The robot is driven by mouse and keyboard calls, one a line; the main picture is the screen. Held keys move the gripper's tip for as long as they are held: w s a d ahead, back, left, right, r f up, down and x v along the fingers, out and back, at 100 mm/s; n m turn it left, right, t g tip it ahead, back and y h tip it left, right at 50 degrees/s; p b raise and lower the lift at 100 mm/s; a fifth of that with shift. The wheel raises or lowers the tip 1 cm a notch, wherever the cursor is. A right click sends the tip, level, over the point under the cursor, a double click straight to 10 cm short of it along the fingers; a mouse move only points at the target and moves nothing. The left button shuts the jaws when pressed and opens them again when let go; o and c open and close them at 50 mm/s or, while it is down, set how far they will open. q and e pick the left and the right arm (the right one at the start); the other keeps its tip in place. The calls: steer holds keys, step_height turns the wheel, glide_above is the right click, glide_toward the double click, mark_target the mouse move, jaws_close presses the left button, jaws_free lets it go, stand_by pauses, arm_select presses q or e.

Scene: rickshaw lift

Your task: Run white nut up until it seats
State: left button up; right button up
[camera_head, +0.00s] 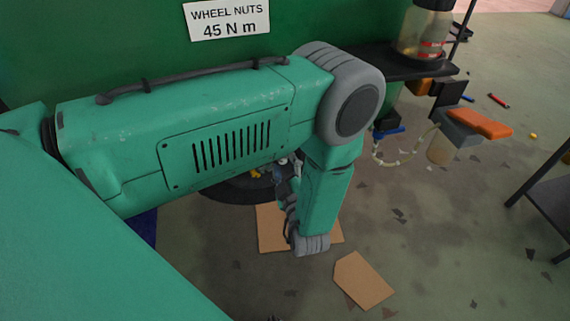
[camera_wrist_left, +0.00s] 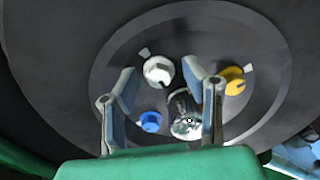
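The white nut (camera_wrist_left: 158,70) is on the dark wheel (camera_wrist_left: 75,60) in the left wrist view. My left gripper (camera_wrist_left: 158,75) has its two fingers spread, one on each side of the white nut in the picture, with a small gap showing on both sides. I cannot tell whether the fingertips reach around it or stop in front of it. In the head view my own left arm hides most of the wheel (camera_head: 232,192) and the nuts. My right gripper is not in view.
A blue nut (camera_wrist_left: 150,121), a yellow nut (camera_wrist_left: 233,80) and a shiny metal cylinder (camera_wrist_left: 185,115) sit close to the fingers. Cardboard pieces (camera_head: 363,280) lie on the floor. A dark shelf (camera_head: 400,65) holding a jar (camera_head: 424,35) stands right of the arm.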

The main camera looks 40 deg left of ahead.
arm_select(q)
steer(key=shift+s+d, duration=0.25)
steer(key=shift+d, duration=0.15)
steer(key=v, duration=1.1)
steer(key=b+x, duration=0.3)
steer(key=x, duration=0.9)
steer(key=shift+w+d+f+b, duration=0.1)
steer(key=shift+w+b, duration=0.05)
steer(key=shift+b, duration=0.25)
jaws_close()
